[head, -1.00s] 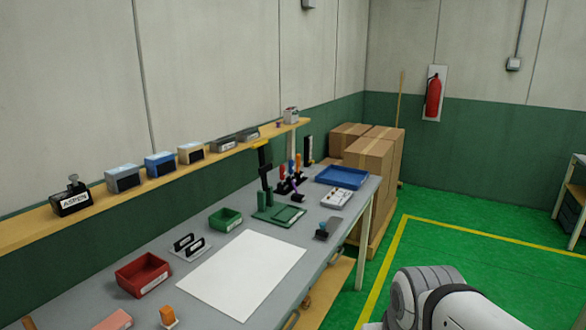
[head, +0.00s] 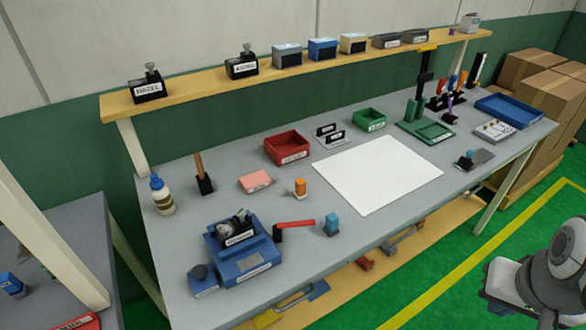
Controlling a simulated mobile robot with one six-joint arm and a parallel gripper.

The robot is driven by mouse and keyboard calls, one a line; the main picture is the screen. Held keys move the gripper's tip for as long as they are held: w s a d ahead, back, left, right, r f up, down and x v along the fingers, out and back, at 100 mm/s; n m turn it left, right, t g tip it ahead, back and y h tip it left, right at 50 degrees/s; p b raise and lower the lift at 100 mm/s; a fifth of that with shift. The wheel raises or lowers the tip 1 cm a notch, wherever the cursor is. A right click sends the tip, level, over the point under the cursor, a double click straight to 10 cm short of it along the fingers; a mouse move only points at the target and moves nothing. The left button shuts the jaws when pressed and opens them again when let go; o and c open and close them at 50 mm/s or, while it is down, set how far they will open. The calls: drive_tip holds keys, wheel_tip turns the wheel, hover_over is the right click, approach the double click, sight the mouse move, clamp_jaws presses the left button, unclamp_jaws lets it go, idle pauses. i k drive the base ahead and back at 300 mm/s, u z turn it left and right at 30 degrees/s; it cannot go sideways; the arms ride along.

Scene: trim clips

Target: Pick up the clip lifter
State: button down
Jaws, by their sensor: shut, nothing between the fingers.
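I cannot tell for certain which object is the clip lifter. Several upright hand tools with coloured handles stand in black holders at the back right of the workbench, among them an orange-handled tool (head: 461,80) and a purple-handled tool (head: 449,106). A tool with a brown handle (head: 199,167) stands in a black block at the left. My gripper is out of the frame; only part of my arm shows at the lower right, away from the bench.
The grey workbench (head: 185,235) holds a white sheet (head: 377,172), red bin (head: 287,148), green bin (head: 370,120), blue tray (head: 508,108) and blue fixture (head: 243,250). A shelf (head: 200,80) carries labelled boxes. Cartons (head: 530,85) stand beyond the right end. Green floor is clear at right.

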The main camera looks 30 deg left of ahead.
sight(463, 73)
drive_tip(key=z, duration=0.8)
drive_tip(key=i, duration=1.55)
drive_tip(key=z, duration=0.35)
